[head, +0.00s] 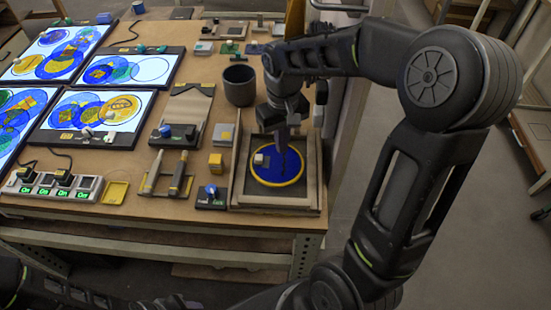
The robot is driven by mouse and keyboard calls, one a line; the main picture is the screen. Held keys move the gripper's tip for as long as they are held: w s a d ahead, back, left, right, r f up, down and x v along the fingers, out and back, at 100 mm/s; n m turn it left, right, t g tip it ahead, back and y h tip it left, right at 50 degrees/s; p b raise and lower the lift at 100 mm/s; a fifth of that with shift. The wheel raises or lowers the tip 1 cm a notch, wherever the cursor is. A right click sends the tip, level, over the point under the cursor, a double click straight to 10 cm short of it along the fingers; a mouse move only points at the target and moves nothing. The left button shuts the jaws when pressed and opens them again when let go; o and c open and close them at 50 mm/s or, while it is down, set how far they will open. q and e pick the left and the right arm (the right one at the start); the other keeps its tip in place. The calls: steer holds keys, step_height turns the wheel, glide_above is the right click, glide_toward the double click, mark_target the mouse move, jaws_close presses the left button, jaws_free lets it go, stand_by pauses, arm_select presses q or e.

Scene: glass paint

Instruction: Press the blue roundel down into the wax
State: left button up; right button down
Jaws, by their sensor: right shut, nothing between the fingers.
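The blue roundel (275,177) is a round blue disc with a yellow rim. It lies in a square, wooden-framed tray (277,203) at the table's front right. A dark surface shows around the disc; I cannot tell how deep it sits in the wax. A small pale block (259,159) is on its left part. My right gripper (283,149) points down over the disc, shut and empty, its tips at or just above the surface; contact is unclear. My left arm is low at the left, and its gripper (188,304) shows only partly at the bottom edge.
A dark cup (239,85) stands behind the tray. A blue-knobbed box (211,196) and a yellow block (216,163) are close to its left. Tools (179,174), a power strip (56,187) and lit panels (102,115) fill the left. The table's front edge is near.

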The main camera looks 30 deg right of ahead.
steer(key=shift+r+p, duration=0.5)
steer(key=shift+r, duration=0.4)
